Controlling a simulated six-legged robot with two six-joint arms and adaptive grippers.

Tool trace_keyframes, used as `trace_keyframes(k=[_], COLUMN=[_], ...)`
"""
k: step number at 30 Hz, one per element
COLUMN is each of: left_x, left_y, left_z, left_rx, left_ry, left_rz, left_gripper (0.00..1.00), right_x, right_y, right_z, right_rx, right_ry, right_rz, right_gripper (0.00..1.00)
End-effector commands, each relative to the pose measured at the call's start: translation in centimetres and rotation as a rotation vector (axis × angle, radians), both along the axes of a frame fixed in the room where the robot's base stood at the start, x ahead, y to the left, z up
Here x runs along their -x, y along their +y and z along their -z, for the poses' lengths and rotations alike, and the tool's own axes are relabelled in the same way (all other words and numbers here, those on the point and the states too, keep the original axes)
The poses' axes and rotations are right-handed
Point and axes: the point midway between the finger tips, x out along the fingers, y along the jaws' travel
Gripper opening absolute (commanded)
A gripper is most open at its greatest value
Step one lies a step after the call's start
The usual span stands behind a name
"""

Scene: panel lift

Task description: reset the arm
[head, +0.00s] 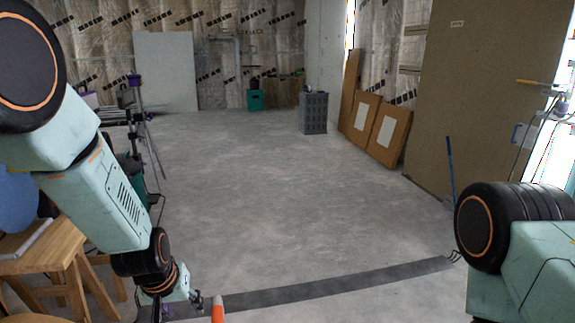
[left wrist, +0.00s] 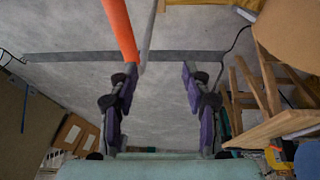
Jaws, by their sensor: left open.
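My left gripper (left wrist: 160,78) shows in the left wrist view with its two dark and purple fingers wide apart and nothing between them but bare floor farther off. In the head view its wrist end comes down at the bottom edge, and the fingers are mostly cut off. An orange bar (left wrist: 119,28) runs from the top of the left wrist view to the left fingertip; I cannot tell whether they touch. The orange piece (head: 217,309) also shows at the bottom of the head view. My right arm shows at the lower right, but its gripper is out of frame.
A wooden table (head: 50,250) stands close beside my left arm. A tripod (head: 145,120) stands behind it. A grey crate (head: 313,113), wooden panels (head: 388,132) and a large brown board (head: 487,85) stand farther back. The middle floor (head: 280,190) is clear.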

Motion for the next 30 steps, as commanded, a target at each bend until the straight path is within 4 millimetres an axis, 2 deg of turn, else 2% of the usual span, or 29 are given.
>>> trace_keyframes(k=[1, 5, 8, 9, 15, 18, 21, 23, 30], left_x=[1.7, 6.9, 12.6, 15.1, 27.0, 31.3, 33.7, 34.4, 34.7], left_y=[0.4, 1.0, 1.1, 1.0, 0.4, 0.2, 0.2, 0.3, 0.3], left_z=[1.4, 4.9, 7.2, 7.9, 9.5, 9.7, 10.0, 10.1, 10.3], left_rx=[-0.021, -0.066, -0.082, -0.082, -0.056, -0.044, -0.039, -0.037, -0.038], left_ry=[-0.001, -0.009, 0.016, 0.034, 0.188, 0.279, 0.335, 0.350, 0.359], left_rz=[0.010, 0.049, 0.088, 0.104, 0.156, 0.163, 0.162, 0.162, 0.162], left_gripper=[0.49, 0.49, 0.49, 0.49, 0.49, 0.49, 0.49, 0.49, 0.49], right_x=[0.0, 0.0, 0.0, 0.0, 0.0, 0.0, 0.0, 0.0, 0.0], right_y=[0.0, 0.0, 0.0, 0.0, 0.0, 0.0, 0.0, 0.0, 0.0], right_z=[-0.6, -1.7, -2.7, -3.2, -5.1, -5.6, -6.1, -6.2, -6.2], right_rx=[0.000, 0.000, 0.000, 0.000, 0.000, 0.000, 0.000, 0.000, 0.000], right_ry=[0.000, 0.000, 0.000, 0.000, 0.000, 0.000, 0.000, 0.000, 0.000], right_rz=[0.000, 0.000, 0.000, 0.000, 0.000, 0.000, 0.000, 0.000, 0.000], right_gripper=[0.00, 0.00, 0.00, 0.00, 0.00, 0.00, 0.00, 0.00, 0.00])
